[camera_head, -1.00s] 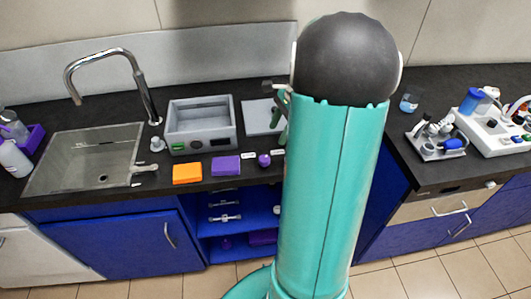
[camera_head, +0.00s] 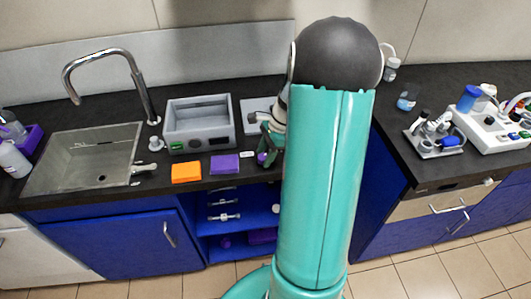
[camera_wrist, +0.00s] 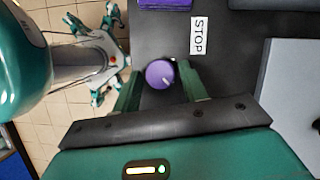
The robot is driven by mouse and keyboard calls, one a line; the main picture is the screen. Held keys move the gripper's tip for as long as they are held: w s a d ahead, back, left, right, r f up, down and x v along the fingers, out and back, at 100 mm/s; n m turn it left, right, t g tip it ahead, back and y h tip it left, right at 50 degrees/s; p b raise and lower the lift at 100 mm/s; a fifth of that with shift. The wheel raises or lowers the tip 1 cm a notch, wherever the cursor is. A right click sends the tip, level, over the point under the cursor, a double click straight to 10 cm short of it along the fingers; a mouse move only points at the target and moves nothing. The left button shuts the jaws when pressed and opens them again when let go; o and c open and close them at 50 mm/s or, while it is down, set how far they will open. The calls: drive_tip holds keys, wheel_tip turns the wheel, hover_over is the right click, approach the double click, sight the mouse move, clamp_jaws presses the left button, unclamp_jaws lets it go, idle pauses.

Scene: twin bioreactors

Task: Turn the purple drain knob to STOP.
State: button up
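The purple drain knob (camera_wrist: 160,75) is round and sits on the dark counter, with a short white mark on its top pointing to the lower right in the wrist view. A white STOP label (camera_wrist: 197,36) lies on the counter up and right of it. My gripper (camera_wrist: 159,71) is open, with one finger on each side of the knob and narrow gaps showing; contact cannot be told. In the head view my gripper (camera_head: 267,146) reaches down at the counter's front edge, and only a bit of the knob (camera_head: 263,158) shows.
A purple block (camera_head: 225,164) and an orange block (camera_head: 186,172) lie left of the knob. Behind them stands a grey open-topped box (camera_head: 200,126). A sink (camera_head: 85,160) is farther left. A flat grey plate (camera_wrist: 292,105) lies right in the wrist view.

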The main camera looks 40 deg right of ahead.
drive_tip(key=c, duration=0.6)
drive_tip(key=shift+c, duration=0.2)
drive_tip(key=shift+n, duration=0.4)
drive_tip(key=n, duration=0.1)
drive_tip(key=n+g, duration=0.1)
drive_tip(key=shift+w+n, duration=0.2)
drive_tip(key=shift+n, duration=0.1)
drive_tip(key=n+g, duration=0.1)
drive_tip(key=n, duration=0.2)
drive_tip(key=shift+w+n+g, duration=0.1)
drive_tip(key=shift+n+g, duration=0.3)
drive_tip(key=n+g, duration=0.1)
drive_tip(key=n, duration=0.4)
drive_tip(key=shift+w+g+h, duration=0.2)
drive_tip(key=shift+g+h, duration=0.1)
drive_tip(key=shift+g, duration=0.1)
drive_tip(key=n, duration=0.3)
drive_tip(key=n+g+h, duration=0.1)
drive_tip(key=n, duration=0.1)
drive_tip(key=shift+w+a+r+n+h, duration=0.1)
drive_tip(key=shift+n+h, duration=0.2)
drive_tip(key=shift+n, duration=0.1)
